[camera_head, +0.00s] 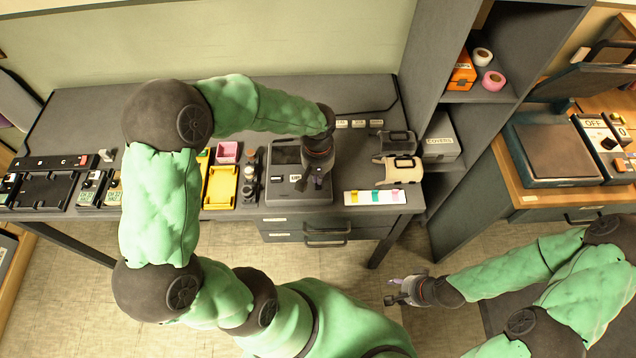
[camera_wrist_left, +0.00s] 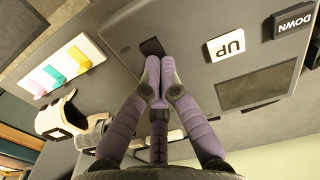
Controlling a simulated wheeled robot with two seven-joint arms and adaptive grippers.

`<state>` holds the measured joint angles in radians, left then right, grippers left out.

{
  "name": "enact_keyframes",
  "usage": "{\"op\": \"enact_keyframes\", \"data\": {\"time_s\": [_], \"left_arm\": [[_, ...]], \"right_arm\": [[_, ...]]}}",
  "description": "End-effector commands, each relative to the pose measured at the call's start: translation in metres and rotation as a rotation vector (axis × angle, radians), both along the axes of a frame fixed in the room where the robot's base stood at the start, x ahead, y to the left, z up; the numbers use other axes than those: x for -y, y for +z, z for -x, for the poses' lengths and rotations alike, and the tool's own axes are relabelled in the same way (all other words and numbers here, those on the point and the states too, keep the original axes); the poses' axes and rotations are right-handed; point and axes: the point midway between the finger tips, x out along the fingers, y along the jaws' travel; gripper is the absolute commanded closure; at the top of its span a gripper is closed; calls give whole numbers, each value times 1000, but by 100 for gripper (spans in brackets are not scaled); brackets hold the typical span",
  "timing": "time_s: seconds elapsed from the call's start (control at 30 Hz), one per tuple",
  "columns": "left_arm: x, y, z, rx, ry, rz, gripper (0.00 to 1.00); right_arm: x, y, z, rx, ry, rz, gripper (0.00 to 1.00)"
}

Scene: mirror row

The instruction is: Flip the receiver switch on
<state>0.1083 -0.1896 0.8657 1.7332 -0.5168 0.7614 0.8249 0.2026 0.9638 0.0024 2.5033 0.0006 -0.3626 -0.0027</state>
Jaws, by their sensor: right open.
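A grey box-like device (camera_head: 291,193) sits on the dark desk below my left gripper (camera_head: 320,180). It has a dark panel, and a white UP label (camera_head: 297,180) shows beside the gripper. My right gripper (camera_head: 398,292) is open and empty, low over the floor.
Right of the device lie a white strip with coloured tabs (camera_head: 375,197) and a cream handled object (camera_head: 398,171). Left of it are small bottles (camera_head: 249,172) and a yellow tray (camera_head: 221,187). A tall shelf (camera_head: 428,55) bounds the desk's right end.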

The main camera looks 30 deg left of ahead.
Motion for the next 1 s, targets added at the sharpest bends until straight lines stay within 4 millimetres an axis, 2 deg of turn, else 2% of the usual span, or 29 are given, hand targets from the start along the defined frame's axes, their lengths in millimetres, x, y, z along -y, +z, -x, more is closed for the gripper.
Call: {"op": "enact_keyframes", "data": {"time_s": [0.17, 1.0], "left_arm": [[0, 3, 0, -1, 0, 0, 100], [0, 61, 0, 0, -1, 0, 100]], "right_arm": [[0, 3, 0, 0, 0, 0, 54], [0, 44, 0, 0, 0, 0, 54]]}}
